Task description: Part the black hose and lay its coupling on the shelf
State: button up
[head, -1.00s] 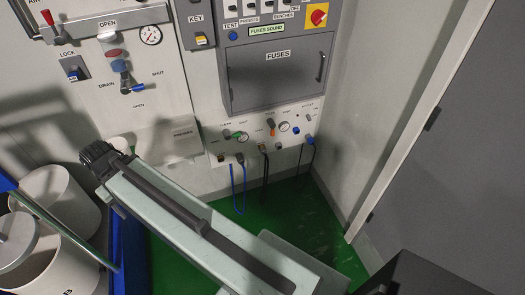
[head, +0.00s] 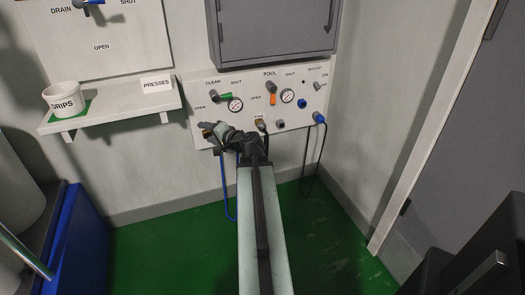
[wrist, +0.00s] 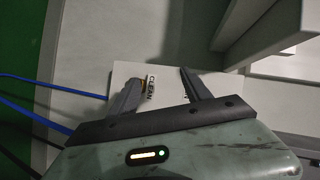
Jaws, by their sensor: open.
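The black hose (head: 306,178) hangs in a loop below the wall panel, right of my arm. One end rises to a blue fitting (head: 319,118) at the panel's right. A coupling with a brass part (head: 261,124) sits under the TOOL valve; my arm hides what hangs below it. My gripper (head: 207,130) is open near the panel's lower left, under the CLEAN valve. The shelf (head: 110,112) is left of the panel.
The blue hose (head: 225,190) hangs near my gripper. A blue-sided unit (head: 75,240) stands left, a grey door (head: 470,150) right.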

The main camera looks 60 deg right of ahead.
jog(key=s+d+f+m+h+b, duration=0.4)
jog(key=s+d+f+b, duration=0.25)
jog(key=d, duration=0.35)
jog(key=m+h+b, duration=0.4)
jog(key=m+b, duration=0.1)
send_near(264, 130)
jog(key=x, duration=0.2)
jog(key=shift+s, duration=0.1)
jog(key=shift+n, duration=0.3)
jog(key=x, duration=0.9)
jog(key=shift+c, duration=0.4)
